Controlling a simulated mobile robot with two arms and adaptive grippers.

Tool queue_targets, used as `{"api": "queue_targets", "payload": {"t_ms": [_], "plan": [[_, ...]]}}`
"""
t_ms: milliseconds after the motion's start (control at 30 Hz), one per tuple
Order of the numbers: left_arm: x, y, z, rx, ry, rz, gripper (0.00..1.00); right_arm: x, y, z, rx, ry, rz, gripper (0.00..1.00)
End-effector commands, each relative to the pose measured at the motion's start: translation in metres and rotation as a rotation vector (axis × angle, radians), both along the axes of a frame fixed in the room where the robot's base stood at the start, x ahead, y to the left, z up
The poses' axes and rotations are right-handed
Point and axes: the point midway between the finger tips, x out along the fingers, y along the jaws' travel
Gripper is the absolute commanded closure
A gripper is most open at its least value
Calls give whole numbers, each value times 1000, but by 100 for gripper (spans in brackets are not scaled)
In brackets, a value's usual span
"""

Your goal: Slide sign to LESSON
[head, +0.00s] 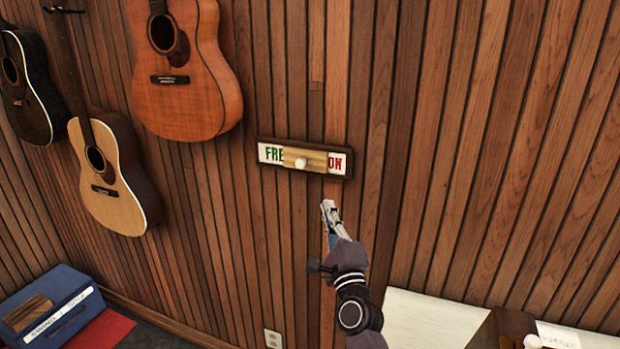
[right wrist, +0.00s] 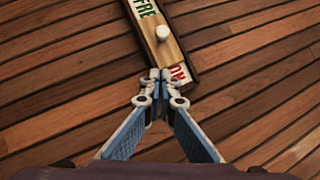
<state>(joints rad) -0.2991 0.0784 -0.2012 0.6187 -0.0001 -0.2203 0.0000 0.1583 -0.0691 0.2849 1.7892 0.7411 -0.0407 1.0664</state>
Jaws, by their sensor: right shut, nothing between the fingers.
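The sign (head: 347,163) is a dark-framed board on the wood-slat wall. A brass-coloured slider (head: 317,159) with a white knob (head: 300,163) covers its middle. Green "FRE" letters show left of the slider and red "ON" letters show right of it. In the right wrist view the slider (right wrist: 170,47) and knob (right wrist: 162,33) lie ahead of the fingertips. My right gripper (head: 328,205) is shut and empty, just below the sign's right half; its closed fingertips (right wrist: 160,75) point toward the sign. I cannot tell whether they touch it. My left gripper is not in view.
Several guitars hang on the wall at left, the nearest an orange-brown one (head: 190,95). A blue box (head: 50,308) sits low at left. A white surface (head: 430,318) and a brown table (head: 500,330) are at lower right. The wall right of the sign is clear.

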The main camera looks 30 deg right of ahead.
Motion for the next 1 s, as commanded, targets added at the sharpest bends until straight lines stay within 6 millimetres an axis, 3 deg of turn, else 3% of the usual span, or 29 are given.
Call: {"api": "queue_targets", "payload": {"t_ms": [400, 500, 700, 1000], "plan": [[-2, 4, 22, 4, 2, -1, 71, 77, -23, 30, -3, 1, -1, 100], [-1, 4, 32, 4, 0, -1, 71, 89, -13, 39, 0, 1, 1, 100], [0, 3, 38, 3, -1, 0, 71, 103, -4, 45, -1, 0, 0, 100], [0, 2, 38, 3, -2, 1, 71, 105, -2, 45, -1, 0, 0, 100]]}}
